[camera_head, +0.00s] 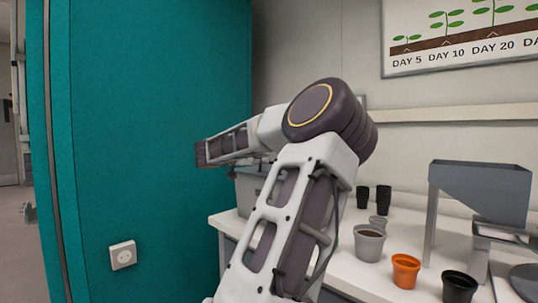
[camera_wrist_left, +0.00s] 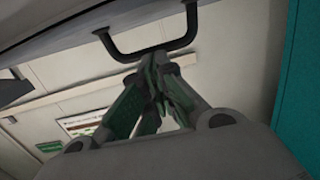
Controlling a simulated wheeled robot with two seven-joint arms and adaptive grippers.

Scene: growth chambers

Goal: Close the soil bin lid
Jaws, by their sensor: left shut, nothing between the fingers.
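The grey soil bin (camera_head: 249,186) stands on the white bench against the teal panel, mostly hidden behind my left arm. Its lid cannot be made out in the head view. In the left wrist view a grey panel (camera_wrist_left: 75,30), which looks like the raised lid, crosses the top, with a black U-shaped handle (camera_wrist_left: 150,52) on its edge. My left gripper (camera_wrist_left: 157,62) is shut and empty, its fingertips just at the handle's bar; whether they touch it I cannot tell. In the head view my left fingertips cannot be made out. My right gripper is not in view.
A teal panel (camera_head: 160,120) with a socket (camera_head: 123,254) stands close on the left. On the bench (camera_head: 340,262) are a grey pot (camera_head: 369,243), an orange pot (camera_head: 405,270), a black pot (camera_head: 459,287) and a grey hopper (camera_head: 482,190). A growth poster (camera_head: 460,35) hangs behind.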

